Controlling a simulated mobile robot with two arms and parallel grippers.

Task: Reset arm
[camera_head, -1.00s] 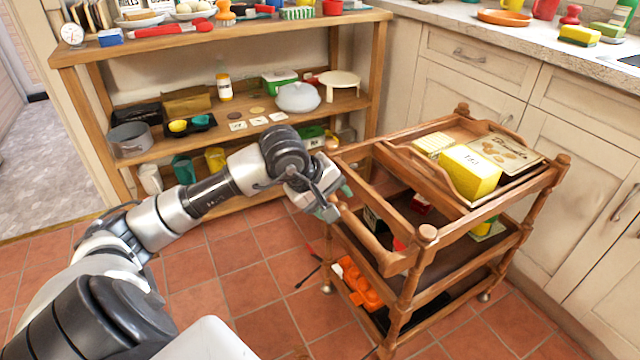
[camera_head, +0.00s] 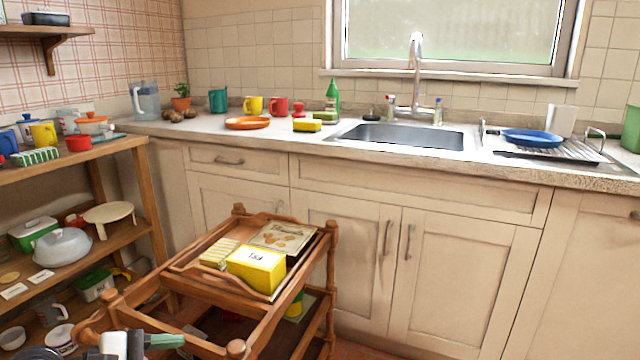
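Part of my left gripper (camera_head: 140,344) shows at the bottom left edge of the head view, with grey links and green fingertips. It is beside the left handle end of the wooden trolley (camera_head: 238,348). I see nothing held in it, but the picture's bottom edge cuts it off and its opening is unclear. My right gripper is out of view.
On the trolley's top tray are a yellow box (camera_head: 256,268) and a flat picture box (camera_head: 283,237). A wooden shelf unit (camera_head: 141,190) stands at left. The counter (camera_head: 440,163) with a sink (camera_head: 400,137) runs along the back.

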